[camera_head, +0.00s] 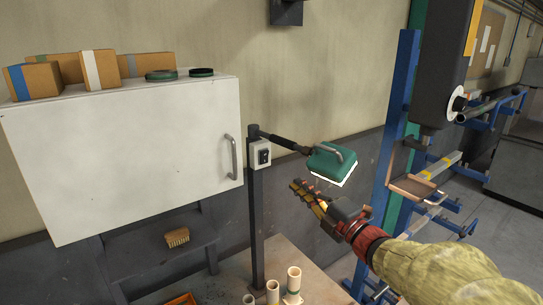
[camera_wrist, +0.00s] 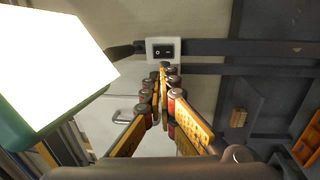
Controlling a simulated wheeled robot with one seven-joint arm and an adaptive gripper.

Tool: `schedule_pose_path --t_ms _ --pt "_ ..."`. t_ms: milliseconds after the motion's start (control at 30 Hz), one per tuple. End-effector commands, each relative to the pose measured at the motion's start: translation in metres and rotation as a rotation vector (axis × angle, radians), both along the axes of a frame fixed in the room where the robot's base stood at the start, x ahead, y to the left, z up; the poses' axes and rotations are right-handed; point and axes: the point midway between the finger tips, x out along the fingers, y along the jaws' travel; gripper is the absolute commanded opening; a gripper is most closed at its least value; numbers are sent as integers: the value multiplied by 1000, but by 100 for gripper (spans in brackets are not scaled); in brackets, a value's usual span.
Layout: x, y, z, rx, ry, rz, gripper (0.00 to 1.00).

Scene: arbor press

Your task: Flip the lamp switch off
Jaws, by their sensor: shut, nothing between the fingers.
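The lamp switch (camera_head: 264,156) is a black rocker in a pale box on a dark upright post. In the wrist view the switch (camera_wrist: 163,51) faces me, with a round mark on its left half and a dash on its right. The green lamp head (camera_head: 332,163) hangs on an arm right of the post; its panel (camera_wrist: 50,65) glows bright white in the wrist view. My gripper (camera_head: 296,186) is shut and empty, right of and below the switch in the head view. Its fingertips (camera_wrist: 164,70) line up just below the switch in the wrist view, apparently apart from it.
A white cabinet (camera_head: 110,150) with a handle stands left of the post, boxes on top. Several pale tubes (camera_head: 293,280) stand on the bench. A blue rack (camera_head: 397,120) rises at right.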

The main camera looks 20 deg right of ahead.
Motion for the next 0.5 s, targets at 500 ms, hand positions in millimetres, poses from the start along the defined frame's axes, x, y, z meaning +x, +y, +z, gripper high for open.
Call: schedule_pose_path --t_ms 500 --pt "30 7 5 4 2 2 0"
